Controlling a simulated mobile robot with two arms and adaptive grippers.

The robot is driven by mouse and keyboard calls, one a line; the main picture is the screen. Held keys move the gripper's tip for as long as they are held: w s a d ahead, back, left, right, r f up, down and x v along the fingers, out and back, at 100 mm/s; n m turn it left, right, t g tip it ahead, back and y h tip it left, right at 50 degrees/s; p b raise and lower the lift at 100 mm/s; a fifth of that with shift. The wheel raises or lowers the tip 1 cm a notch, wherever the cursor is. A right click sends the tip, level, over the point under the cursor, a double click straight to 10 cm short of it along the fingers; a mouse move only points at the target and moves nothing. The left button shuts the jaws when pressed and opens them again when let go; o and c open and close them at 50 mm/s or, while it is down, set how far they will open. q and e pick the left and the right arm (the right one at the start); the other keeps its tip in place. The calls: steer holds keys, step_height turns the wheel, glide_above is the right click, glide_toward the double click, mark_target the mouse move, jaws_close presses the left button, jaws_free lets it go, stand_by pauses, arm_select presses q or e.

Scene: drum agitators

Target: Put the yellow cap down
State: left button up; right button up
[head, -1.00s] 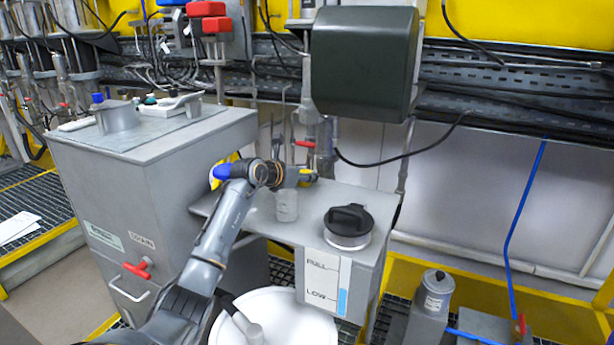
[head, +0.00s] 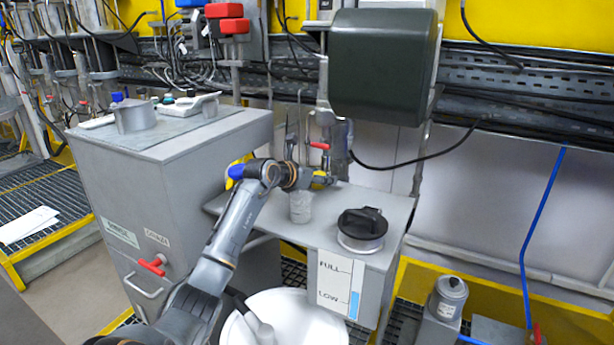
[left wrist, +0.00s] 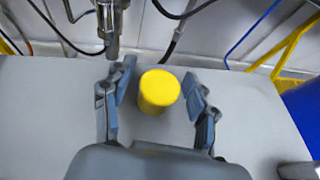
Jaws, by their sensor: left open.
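The yellow cap (left wrist: 159,91) is a short, smooth cylinder standing upright on a grey surface (left wrist: 50,110) in the left wrist view. My left gripper (left wrist: 158,73) is open, with one finger on each side of the cap and a visible gap to both. In the head view my left gripper (head: 326,181) is over the back of the grey box top (head: 397,207). A small yellow patch shows there, too small to tell cap from gripper. My right gripper is in neither view.
A black-lidded round container (head: 361,230) and a clear beaker (head: 300,207) stand on the same box top. A dark green motor housing (head: 383,67) hangs above, with a red-handled valve (head: 319,146) behind the gripper. A large grey cabinet (head: 170,165) is at the left.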

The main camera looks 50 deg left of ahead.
arm_select(q)
steer(key=v, duration=1)
steer(key=shift+s+r, duration=0.35)
steer(key=shift+s, duration=0.25)
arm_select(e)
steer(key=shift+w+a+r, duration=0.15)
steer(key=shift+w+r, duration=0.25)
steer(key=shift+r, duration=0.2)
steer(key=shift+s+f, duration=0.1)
